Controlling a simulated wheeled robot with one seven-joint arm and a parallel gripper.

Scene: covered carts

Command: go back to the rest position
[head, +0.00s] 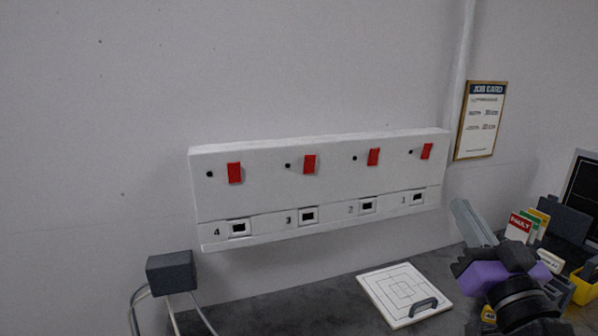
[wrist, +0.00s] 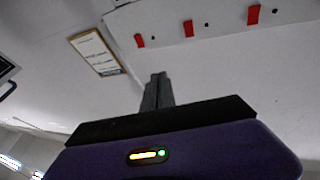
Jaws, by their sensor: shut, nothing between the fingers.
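My gripper (head: 472,222) is at the right in the head view, in front of the wall and below the right end of a white panel (head: 320,190). In the wrist view my gripper's fingers (wrist: 157,90) are together and hold nothing. The gripper touches nothing that I can see. In the head view my arm's wrist hides part of the bench behind it.
The panel has red switches and numbered sockets. A white board with a handle (head: 405,294) lies on the dark bench (head: 300,312). A grey box with cables (head: 171,273) is at the left. Cards (head: 520,228) and a yellow bin (head: 585,286) stand at the right. A job card (head: 481,120) hangs on the wall.

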